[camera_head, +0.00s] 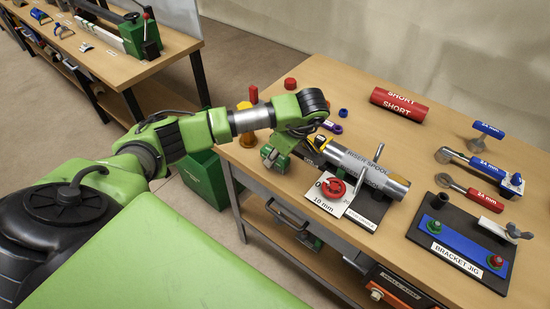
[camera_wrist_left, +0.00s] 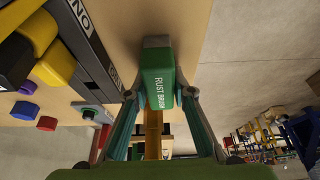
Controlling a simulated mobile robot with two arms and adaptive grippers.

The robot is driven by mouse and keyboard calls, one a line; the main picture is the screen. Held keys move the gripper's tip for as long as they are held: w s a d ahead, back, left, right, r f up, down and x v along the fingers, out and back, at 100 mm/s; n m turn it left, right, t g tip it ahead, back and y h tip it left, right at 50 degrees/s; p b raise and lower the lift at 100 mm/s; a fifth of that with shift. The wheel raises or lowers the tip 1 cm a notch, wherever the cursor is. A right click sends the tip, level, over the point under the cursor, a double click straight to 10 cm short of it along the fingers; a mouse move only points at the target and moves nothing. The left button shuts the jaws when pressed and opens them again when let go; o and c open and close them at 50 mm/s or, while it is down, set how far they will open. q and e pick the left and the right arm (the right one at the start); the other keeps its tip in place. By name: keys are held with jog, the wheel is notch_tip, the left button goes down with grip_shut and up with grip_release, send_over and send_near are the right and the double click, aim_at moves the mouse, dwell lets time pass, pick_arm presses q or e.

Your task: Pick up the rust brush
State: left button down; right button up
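The rust brush, a dark green block with white "RUST BRUSH" lettering, shows in the left wrist view (camera_wrist_left: 158,80), between the fingers of my left gripper (camera_wrist_left: 159,94). Both fingertips lie close along its sides; whether they press on it is not clear. In the head view my left gripper (camera_head: 277,153) points down at the table's left edge, left of the riser spool. The brush cannot be told apart from the green gripper there. My right gripper is not in view.
The riser spool (camera_head: 367,172) lies on a stand right beside my left gripper. A green bin (camera_head: 205,180) stands below on the left.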

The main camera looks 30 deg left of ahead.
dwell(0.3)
pick_arm(q)
jog(key=shift+r, duration=0.55)
jog(key=r, duration=0.1)
jog(key=s+r+b, duration=0.1)
jog(key=d+r, duration=0.1)
jog(key=r, duration=0.1)
jog(key=shift+s+b, duration=0.2)
jog(key=shift+b, duration=0.2)
jog(key=s+d+r+p, duration=0.1)
jog(key=s+d+r, duration=0.6)
jog(key=s, duration=0.3)
jog(key=shift+d+r, duration=0.15)
jog(key=shift+r, duration=0.3)
jog(key=c, duration=2.7)
grip_release()
